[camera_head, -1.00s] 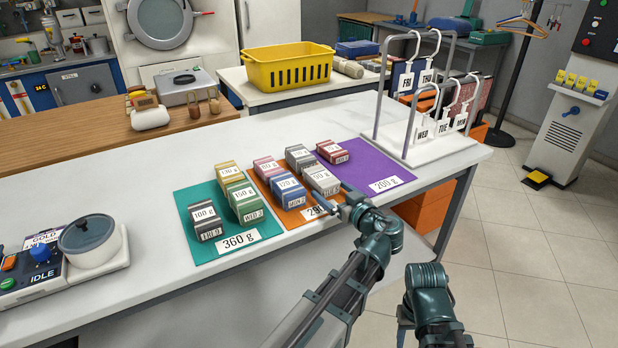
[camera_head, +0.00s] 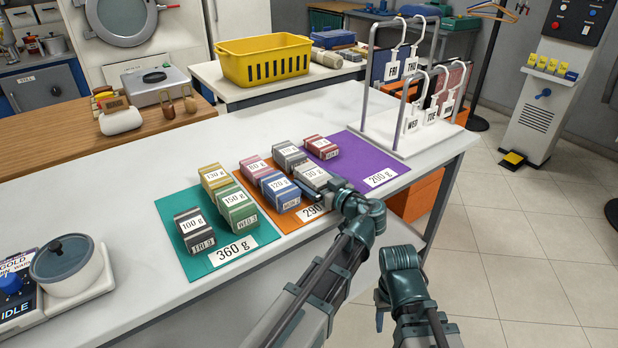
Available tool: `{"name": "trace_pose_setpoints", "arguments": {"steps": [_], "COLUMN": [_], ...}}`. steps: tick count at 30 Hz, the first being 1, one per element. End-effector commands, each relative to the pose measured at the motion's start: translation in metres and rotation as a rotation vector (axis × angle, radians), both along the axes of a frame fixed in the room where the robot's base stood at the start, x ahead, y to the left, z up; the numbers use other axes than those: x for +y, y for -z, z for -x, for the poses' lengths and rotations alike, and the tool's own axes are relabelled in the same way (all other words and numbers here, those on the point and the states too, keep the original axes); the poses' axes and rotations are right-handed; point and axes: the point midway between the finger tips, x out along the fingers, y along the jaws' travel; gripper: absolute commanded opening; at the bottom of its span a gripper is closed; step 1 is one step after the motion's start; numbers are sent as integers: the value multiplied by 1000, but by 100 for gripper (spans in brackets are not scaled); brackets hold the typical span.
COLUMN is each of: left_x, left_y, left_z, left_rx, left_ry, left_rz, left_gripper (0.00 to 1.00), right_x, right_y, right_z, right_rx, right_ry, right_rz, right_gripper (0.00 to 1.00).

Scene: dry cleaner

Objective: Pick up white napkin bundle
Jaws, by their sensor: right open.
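A pale grey-white bundle (camera_head: 312,177) with a label that looks like 90 g lies at the right of the orange mat (camera_head: 290,222). It appears to be the white napkin bundle. My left gripper (camera_head: 334,190) is at its near right end, and the gripper's fingers overlap that end in the view. Whether they touch it or are closed on it cannot be made out. My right gripper (camera_head: 380,308) is open and empty, low in front of the table, far from the bundles.
A darker grey bundle (camera_head: 288,155) sits directly behind. Pink (camera_head: 255,168) and blue (camera_head: 281,193) bundles stand to its left, a maroon one (camera_head: 321,147) on the purple mat (camera_head: 375,160). The teal mat (camera_head: 200,262) holds several bundles. A white hanger rack (camera_head: 420,135) stands at right.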

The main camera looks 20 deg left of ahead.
Motion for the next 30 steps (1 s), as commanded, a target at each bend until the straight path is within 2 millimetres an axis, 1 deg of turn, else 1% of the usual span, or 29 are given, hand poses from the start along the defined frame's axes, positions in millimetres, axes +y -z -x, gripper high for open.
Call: {"name": "trace_pose_setpoints", "arguments": {"steps": [1, 2, 3, 14, 15, 23, 29, 30], "left_x": [0, 0, 0, 0, 0, 1, 8, 9], "left_y": [0, 0, 0, 0, 0, -1, -9, -7], "left_z": [0, 0, 0, 0, 0, 0, -3, -1], "left_rx": [0, 0, 0, 0, 0, 0, 1, 1], "left_ry": [0, 0, 0, 0, 0, 0, 1, 2], "left_rz": [0, 0, 0, 0, 0, 0, -1, 0], "left_gripper": [98, 93, 86, 21, 19, 19, 19, 19], "right_x": [0, 0, 0, 0, 0, 0, 0, 0], "right_y": [0, 0, 0, 0, 0, -1, -9, -7], "right_z": [0, 0, 0, 0, 0, 0, 0, 0], "right_rx": [0, 0, 0, 0, 0, 0, 0, 0], "right_ry": [0, 0, 0, 0, 0, 0, 0, 0], "right_rz": [0, 0, 0, 0, 0, 0, 0, 0], "right_gripper": [50, 50, 50, 50, 50, 50, 50, 50]}}
